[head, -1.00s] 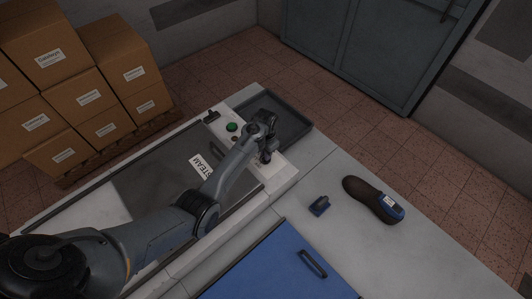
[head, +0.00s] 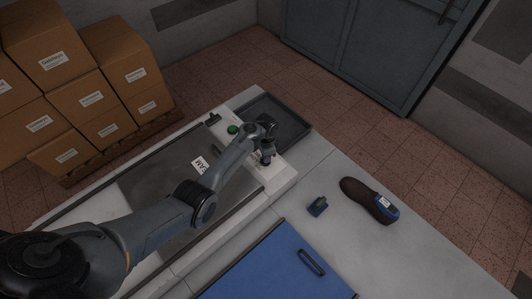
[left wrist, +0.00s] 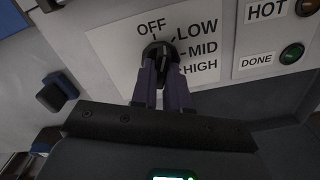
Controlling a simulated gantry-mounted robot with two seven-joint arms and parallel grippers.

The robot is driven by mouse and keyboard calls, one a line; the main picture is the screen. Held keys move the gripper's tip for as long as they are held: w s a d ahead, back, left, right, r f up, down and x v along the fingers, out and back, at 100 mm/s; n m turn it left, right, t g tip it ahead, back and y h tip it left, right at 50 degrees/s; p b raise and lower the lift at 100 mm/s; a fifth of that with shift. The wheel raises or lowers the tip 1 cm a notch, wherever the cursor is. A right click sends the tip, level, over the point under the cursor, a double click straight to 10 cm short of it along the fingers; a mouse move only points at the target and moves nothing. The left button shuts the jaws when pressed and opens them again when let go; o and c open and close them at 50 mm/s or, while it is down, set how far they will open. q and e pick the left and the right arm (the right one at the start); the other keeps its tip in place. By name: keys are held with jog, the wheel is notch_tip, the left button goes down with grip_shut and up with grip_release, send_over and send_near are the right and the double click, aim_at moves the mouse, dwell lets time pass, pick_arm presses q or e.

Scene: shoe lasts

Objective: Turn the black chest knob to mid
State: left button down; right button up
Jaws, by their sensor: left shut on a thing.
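In the left wrist view the black chest knob (left wrist: 158,50) sits on a white dial plate (left wrist: 112,48) marked OFF, LOW, MID and HIGH. The fingers of my left gripper (left wrist: 160,76) are shut on the knob from both sides. They hide much of it, so I cannot tell clearly which mark it points to. In the head view my left gripper (head: 267,158) is at the right end of the steam chest (head: 150,183), and the knob is hidden there. My right gripper is not in view.
A HOT lamp (left wrist: 306,7) and a green DONE lamp (left wrist: 292,54) sit beside the dial. A green button (head: 232,129) and a dark tray (head: 285,122) are near the arm.

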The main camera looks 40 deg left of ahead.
pick_arm(q)
jog(key=m+p, duration=0.1)
jog(key=m, duration=0.1)
jog(key=shift+r+m, duration=0.1)
jog(key=shift+m, duration=0.3)
jog(key=m, duration=0.3)
jog(key=shift+m, duration=0.3)
jog(key=m, duration=0.3)
jog(key=shift+s, duration=0.1)
jog(key=shift+m+b, duration=0.4)
jog(key=shift+m, duration=1.2)
jog(key=shift+s, duration=0.1)
jog(key=c, duration=1.1)
grip_release()
jog(key=shift+d, duration=0.1)
